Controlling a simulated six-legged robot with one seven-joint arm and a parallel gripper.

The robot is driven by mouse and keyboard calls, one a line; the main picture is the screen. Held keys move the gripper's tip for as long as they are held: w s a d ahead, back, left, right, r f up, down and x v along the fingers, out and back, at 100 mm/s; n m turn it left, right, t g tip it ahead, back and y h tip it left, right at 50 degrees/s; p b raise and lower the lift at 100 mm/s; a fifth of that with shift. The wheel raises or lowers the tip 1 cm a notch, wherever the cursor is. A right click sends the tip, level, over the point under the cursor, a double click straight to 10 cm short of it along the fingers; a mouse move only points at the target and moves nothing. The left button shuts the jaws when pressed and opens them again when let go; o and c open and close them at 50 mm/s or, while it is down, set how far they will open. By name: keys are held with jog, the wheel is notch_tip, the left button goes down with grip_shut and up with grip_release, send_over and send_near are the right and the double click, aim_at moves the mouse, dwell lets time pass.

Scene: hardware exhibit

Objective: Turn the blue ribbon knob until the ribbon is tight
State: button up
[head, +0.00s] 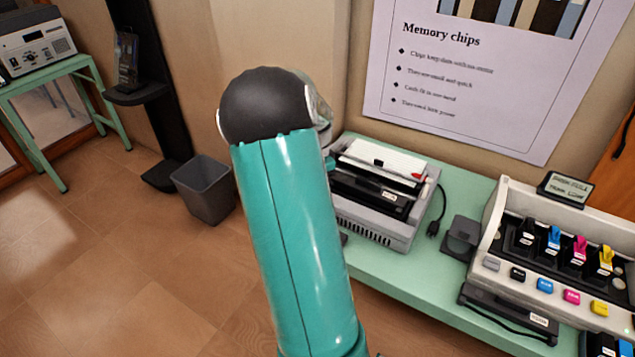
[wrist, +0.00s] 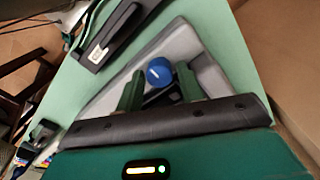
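In the wrist view, the blue knob (wrist: 158,72) is round with a pale mark on top. It sits against a grey machine body (wrist: 188,45). My gripper (wrist: 160,77) has its two dark green fingers apart, one on each side of the knob's near edge. I see no clear contact, and cannot tell how deep the knob lies between the fingertips. In the head view, the grey machine (head: 375,228) with white paper on top stands on a green table. My arm covers its left side, hiding the knob and my gripper there. I cannot make out the ribbon.
In the wrist view, a long black part with a pale label (wrist: 112,36) lies left of the knob. In the head view, a printer with coloured cartridges (head: 540,265) stands right on the green table (head: 400,272). A grey bin (head: 205,190) stands on the floor left.

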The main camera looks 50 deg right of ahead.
notch_tip(320, 180, up, 14)
jog(key=shift+w, duration=0.2)
dwell(0.4)
jog(key=shift+f, duration=0.1)
jog(key=a+r+n+t, duration=0.15)
jog(key=a+n, duration=0.25)
jog(key=a, duration=0.4)
jog(key=w+a+r+n+t, duration=0.1)
jog(key=a+r+n, duration=0.2)
jog(key=a, duration=0.5)
jog(key=a+r+n+t, duration=0.15)
jog(key=a+n, duration=0.25)
jog(key=a, duration=0.4)
jog(key=s+a+n+t, duration=0.1)
jog(key=s+a+n, duration=0.3)
jog(key=a, duration=0.5)
jog(key=s+a+n, duration=0.5)
jog(key=a+n, duration=0.2)
jog(key=a, duration=0.2)
jog(key=shift+f+n+t, duration=0.15)
jog(key=shift+n+t, duration=0.15)
jog(key=shift+t, duration=0.1)
